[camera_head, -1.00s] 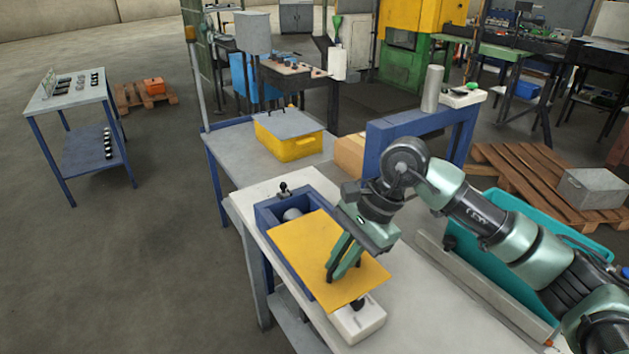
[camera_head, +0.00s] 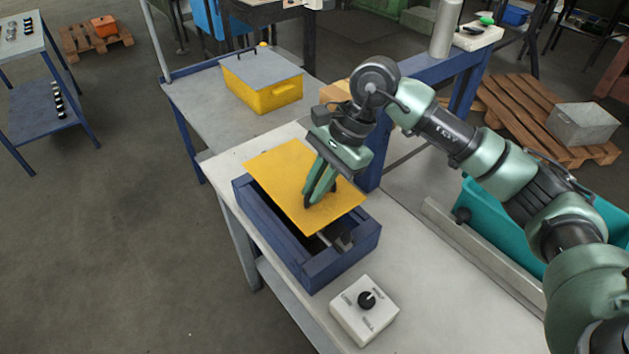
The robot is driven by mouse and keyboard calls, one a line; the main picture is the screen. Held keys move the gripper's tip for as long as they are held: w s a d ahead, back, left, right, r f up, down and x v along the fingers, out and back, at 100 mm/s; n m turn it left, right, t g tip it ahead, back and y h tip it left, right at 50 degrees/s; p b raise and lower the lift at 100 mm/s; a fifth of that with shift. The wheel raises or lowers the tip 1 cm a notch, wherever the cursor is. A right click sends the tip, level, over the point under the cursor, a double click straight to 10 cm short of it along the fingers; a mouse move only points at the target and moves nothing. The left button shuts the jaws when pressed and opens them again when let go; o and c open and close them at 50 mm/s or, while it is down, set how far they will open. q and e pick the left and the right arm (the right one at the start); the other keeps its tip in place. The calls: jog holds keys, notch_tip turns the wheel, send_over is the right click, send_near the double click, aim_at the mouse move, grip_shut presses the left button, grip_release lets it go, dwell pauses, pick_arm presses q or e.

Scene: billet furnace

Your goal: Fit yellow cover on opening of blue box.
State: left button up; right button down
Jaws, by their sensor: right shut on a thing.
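The yellow cover (camera_head: 280,172) is a flat square plate. It lies over the far part of the blue box (camera_head: 318,272), which stands on the light worktable. The near part and a strip along the left of the box's opening show uncovered, with a dark inside and some grey metal part in it. My right gripper (camera_head: 311,204) is shut on the cover, with its fingertips at the plate's middle. Whether the cover rests on the rim or hovers just above it I cannot tell. My left gripper is not in view.
A white control box with a black knob (camera_head: 366,300) stands in front of the blue box. A yellow bin with a grey lid (camera_head: 262,80) is on the table behind. A teal bin (camera_head: 500,212) and a blue frame (camera_head: 425,72) are to the right.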

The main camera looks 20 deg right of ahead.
aim_at(315, 206)
jog(key=shift+w+f+b, duration=0.1)
jog(key=shift+f+b, duration=0.2)
jog(key=shift+f, duration=0.6)
jog(key=shift+f+b, duration=0.3)
jog(key=shift+f, duration=0.9)
jog(key=shift+f+b, duration=0.8)
jog(key=shift+b, duration=0.25)
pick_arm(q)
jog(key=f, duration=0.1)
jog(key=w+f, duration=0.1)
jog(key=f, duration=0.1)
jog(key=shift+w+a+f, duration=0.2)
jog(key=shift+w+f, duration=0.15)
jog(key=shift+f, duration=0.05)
pick_arm(e)
jog(key=shift+f, duration=0.2)
pick_arm(q)
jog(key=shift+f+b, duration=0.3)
jog(key=shift+b, duration=0.2)
pick_arm(e)
jog(key=shift+r, duration=0.15)
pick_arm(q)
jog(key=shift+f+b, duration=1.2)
pick_arm(e)
jog(key=shift+a+f, duration=0.1)
jog(key=shift+f, duration=0.5)
